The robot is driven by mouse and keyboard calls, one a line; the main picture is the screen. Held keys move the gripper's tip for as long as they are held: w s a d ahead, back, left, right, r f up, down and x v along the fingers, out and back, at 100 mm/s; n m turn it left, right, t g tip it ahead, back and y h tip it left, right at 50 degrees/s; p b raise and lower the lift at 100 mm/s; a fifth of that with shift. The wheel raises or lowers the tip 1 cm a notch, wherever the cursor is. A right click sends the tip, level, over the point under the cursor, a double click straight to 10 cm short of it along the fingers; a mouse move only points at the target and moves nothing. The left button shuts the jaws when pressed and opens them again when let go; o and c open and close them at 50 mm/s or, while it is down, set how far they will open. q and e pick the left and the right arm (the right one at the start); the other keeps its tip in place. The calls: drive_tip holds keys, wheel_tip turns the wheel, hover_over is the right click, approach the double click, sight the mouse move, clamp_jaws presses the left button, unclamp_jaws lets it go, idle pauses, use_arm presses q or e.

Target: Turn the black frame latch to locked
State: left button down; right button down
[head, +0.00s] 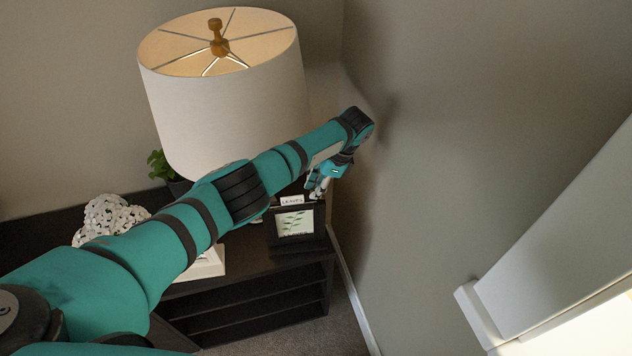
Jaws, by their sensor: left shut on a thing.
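The black frame (272,233) stands upright on the dark cabinet, with a leaf picture in it and a small white label reading roughly "LEAVES" at its top. My left gripper (317,192) reaches down from above to the frame's upper right corner. Its fingers are shut at that corner, where the latch would be. The latch itself is too small and too covered by the fingers to make out, so I cannot tell which way it is turned. My right gripper is not in view.
A large white lamp (222,110) stands close behind my left arm. A white knotted ornament (108,216), a green plant (160,165) and a pale flat object (207,263) share the dark cabinet (262,292). The grey wall (470,150) is close on the right.

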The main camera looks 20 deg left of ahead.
use_arm(q)
drive_tip(key=m+p, duration=0.1)
drive_tip(key=m, duration=0.1)
drive_tip(key=m+t+p, duration=0.1)
drive_tip(key=p, duration=0.1)
drive_tip(key=m+t+p, duration=0.1)
drive_tip(key=m+p, duration=0.1)
drive_tip(key=shift+s+r+m, duration=0.25)
drive_tip(key=shift+m, duration=0.05)
drive_tip(key=m+t+p, duration=0.1)
drive_tip(key=m+p, duration=0.2)
drive_tip(key=shift+s+m+t, duration=0.1)
drive_tip(key=shift+m+t, duration=0.2)
drive_tip(key=shift+a+f+m+t, duration=0.1)
drive_tip(key=shift+f+m+t, duration=0.25)
drive_tip(key=shift+m, duration=0.55)
drive_tip(key=shift+r+m+t+h, duration=0.1)
drive_tip(key=shift+m+t+h, duration=0.3)
drive_tip(key=shift+m, duration=0.7)
drive_tip(key=shift+r+m+t+h, duration=0.1)
drive_tip(key=shift+m+t+h, duration=0.25)
drive_tip(key=shift+m, duration=0.75)
drive_tip(key=c, duration=1.2)
unclamp_jaws()
drive_tip(key=shift+f, duration=0.1)
drive_tip(key=shift+c, duration=0.2)
drive_tip(key=v, duration=0.8)
